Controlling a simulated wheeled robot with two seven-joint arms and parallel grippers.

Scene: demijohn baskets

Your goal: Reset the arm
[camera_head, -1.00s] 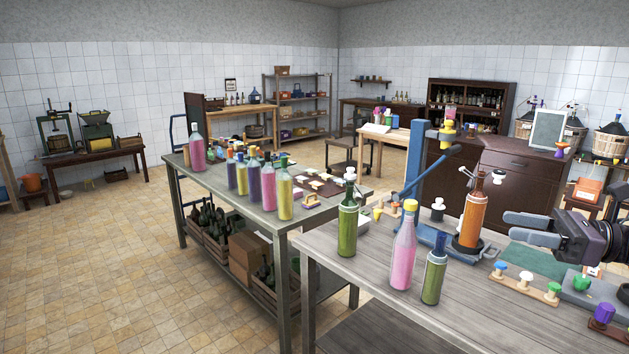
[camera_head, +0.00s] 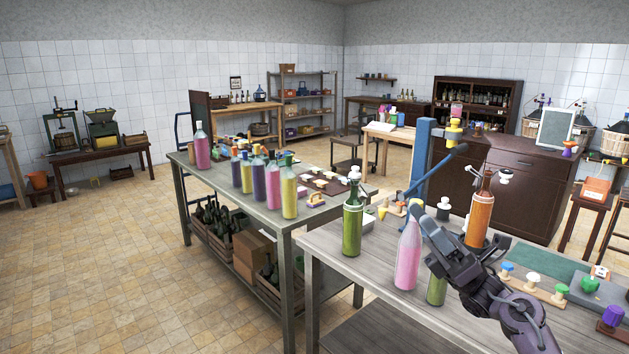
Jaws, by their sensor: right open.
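My right gripper (camera_head: 434,234) comes in from the lower right, over the near grey table (camera_head: 345,262). Its jaws are open and I see nothing between them. It overlaps the pink bottle (camera_head: 408,262) and hides part of the green bottle with the dark neck (camera_head: 437,290); I cannot tell if it touches either. An orange bottle (camera_head: 480,220) stands upright behind the gripper, by the blue corking stand (camera_head: 421,160). A green bottle with a white stopper (camera_head: 352,225) stands further left. My left gripper is out of view.
Stopper racks (camera_head: 532,285) and a dark green mat (camera_head: 545,262) lie on the table's right side. A second table (camera_head: 232,190) with several coloured bottles stands to the left. A dark cabinet (camera_head: 520,185) is behind. The tiled floor at left is open.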

